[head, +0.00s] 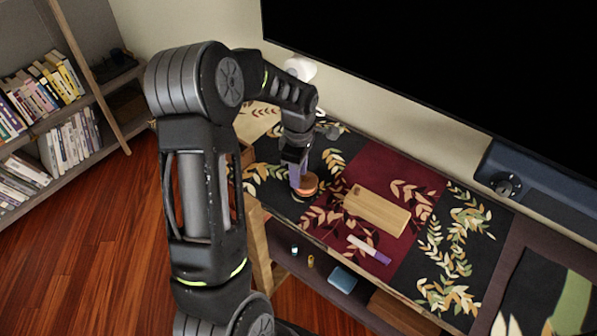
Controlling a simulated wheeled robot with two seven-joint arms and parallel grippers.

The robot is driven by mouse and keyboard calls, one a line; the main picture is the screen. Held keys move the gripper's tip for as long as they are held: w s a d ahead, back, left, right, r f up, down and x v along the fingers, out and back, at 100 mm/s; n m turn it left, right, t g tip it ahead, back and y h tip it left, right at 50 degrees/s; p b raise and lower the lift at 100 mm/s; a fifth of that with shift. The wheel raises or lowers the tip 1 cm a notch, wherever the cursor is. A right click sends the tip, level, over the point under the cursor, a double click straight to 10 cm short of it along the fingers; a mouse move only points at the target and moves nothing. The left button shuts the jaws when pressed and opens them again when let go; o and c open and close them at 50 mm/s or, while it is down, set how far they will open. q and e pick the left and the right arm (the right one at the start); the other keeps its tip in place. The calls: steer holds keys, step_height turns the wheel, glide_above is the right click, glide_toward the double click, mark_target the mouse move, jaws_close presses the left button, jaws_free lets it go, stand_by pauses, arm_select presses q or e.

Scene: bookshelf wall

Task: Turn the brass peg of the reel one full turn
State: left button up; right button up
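The reel appears to be the small round orange-brown thing (308,184) near the front edge of the cloth-covered table. Its brass peg cannot be made out; my gripper covers the reel's left side. My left arm comes down from above, and my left gripper (297,178) points downward at the reel. Its fingertips overlap the reel's left part in the picture. Whether they touch it or hold the peg is too small to tell. My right gripper does not show.
A wooden board (377,210) and a white-and-purple marker-like item (369,249) lie right of the reel on the patterned cloth (462,245). A large dark screen (450,60) stands behind. A bookshelf (62,117) is at the left. Small items sit on the table's lower shelf.

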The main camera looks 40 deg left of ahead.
arm_select(q)
jaws_close()
stand_by(0.4)
